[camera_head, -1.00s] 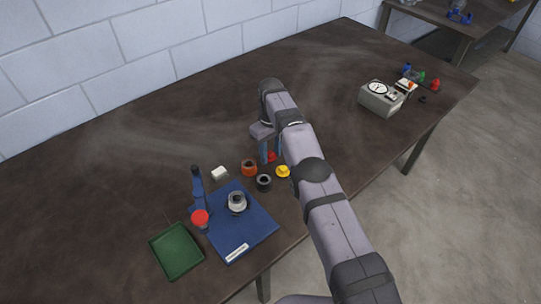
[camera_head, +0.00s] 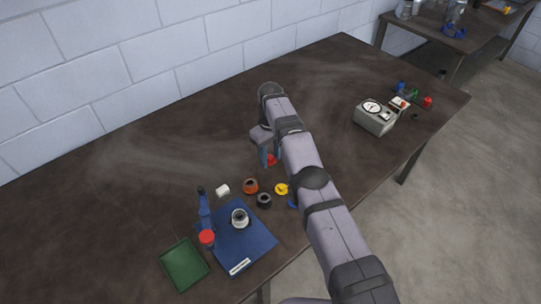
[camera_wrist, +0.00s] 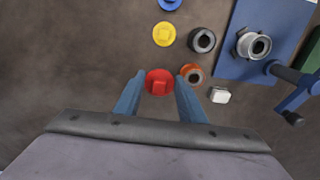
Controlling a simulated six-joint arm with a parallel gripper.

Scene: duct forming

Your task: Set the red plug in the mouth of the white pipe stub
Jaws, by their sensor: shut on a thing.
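The red plug (camera_wrist: 159,82) is held between the two blue fingers of my gripper (camera_wrist: 157,90) in the wrist view, and the gripper is shut on it. In the head view the red plug (camera_head: 271,160) shows partly behind my arm, between the fingertips of my gripper (camera_head: 268,158). How high it is above the table I cannot tell. The white pipe stub (camera_head: 240,217) stands on a blue board (camera_head: 258,240), its round mouth open upward. It also shows at the upper right of the wrist view (camera_wrist: 246,45), apart from my gripper.
An orange ring (camera_head: 251,186), a black ring (camera_head: 264,200), a yellow plug (camera_head: 281,189) and a white block (camera_head: 222,191) lie between gripper and board. A green tray (camera_head: 184,266) lies beyond.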

